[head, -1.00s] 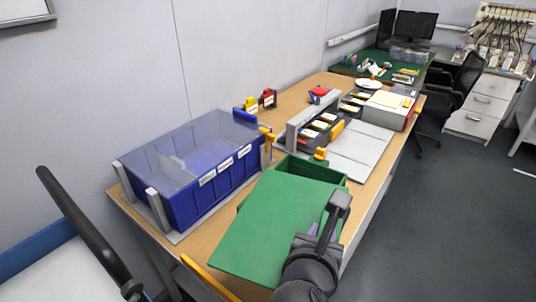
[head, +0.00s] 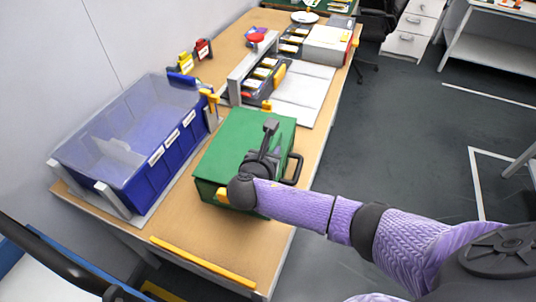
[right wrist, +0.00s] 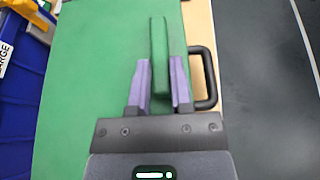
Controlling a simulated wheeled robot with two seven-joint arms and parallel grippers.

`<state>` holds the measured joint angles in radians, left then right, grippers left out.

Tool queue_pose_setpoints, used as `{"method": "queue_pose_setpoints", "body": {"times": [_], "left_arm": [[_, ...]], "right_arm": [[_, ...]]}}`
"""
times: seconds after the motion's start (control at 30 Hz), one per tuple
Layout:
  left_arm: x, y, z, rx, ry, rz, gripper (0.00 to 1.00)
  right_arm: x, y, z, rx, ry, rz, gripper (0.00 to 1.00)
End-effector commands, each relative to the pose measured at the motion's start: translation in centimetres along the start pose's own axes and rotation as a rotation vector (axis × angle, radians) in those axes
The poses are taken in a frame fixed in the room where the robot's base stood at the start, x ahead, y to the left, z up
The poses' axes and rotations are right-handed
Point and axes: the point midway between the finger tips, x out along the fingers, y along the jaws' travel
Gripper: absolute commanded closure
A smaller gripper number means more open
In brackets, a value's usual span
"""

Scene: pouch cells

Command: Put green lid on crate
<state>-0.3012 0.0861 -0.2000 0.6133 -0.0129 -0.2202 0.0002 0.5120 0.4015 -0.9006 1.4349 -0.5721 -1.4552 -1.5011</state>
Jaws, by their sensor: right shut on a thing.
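The green lid (head: 228,135) lies flat over the top of the green crate (head: 207,192) on the wooden table, and its edges look lined up with the crate's walls. I cannot tell if a small gap is left under it. My right gripper (head: 268,140) is over the lid. In the right wrist view, its two purple fingers (right wrist: 159,72) are shut on the lid's raised green grip bar (right wrist: 159,45). A black handle (head: 294,168) sticks out from the crate's right side. The crate's inside is hidden. My left gripper is not in view.
A blue bin rack (head: 170,155) with a clear cover stands close on the left. Behind the crate are a grey rack with cells (head: 253,68) and white panels (head: 305,90). A yellow strip (head: 203,262) runs along the table's front edge.

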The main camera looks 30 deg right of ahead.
Motion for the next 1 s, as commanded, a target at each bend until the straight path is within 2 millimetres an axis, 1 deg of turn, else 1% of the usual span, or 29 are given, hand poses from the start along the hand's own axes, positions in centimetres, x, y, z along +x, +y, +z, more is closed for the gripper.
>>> {"method": "queue_pose_setpoints", "body": {"times": [0.03,0.13,0.27,0.67,0.7,0.77,0.8,0.83,0.87,1.0], "left_arm": [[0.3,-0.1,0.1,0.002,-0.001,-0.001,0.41],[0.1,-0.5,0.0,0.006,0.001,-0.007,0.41],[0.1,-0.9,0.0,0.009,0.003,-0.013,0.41],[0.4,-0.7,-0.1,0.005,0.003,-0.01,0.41],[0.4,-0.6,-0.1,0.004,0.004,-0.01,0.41],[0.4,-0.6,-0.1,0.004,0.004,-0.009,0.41],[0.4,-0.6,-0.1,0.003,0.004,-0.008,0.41],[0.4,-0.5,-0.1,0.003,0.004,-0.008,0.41],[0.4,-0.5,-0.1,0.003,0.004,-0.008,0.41],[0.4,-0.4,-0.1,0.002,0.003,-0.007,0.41]], "right_arm": [[0.2,0.0,-0.4,0.0,0.0,0.0,1.0],[0.1,0.0,-0.1,0.001,-0.001,0.001,1.0],[0.1,0.0,-0.2,0.001,-0.001,0.001,1.0],[0.5,0.0,-1.2,0.001,-0.001,0.001,1.0],[0.5,0.0,-1.2,0.0,-0.001,0.001,0.72],[0.5,0.0,-1.2,0.0,-0.001,0.001,0.59],[0.5,0.0,-1.2,0.0,-0.001,0.001,0.51],[0.5,0.0,-1.2,0.0,0.0,0.001,0.44],[0.5,0.0,-1.2,0.0,0.0,0.001,0.39],[0.5,0.0,-1.2,0.0,0.0,0.001,0.39]]}}
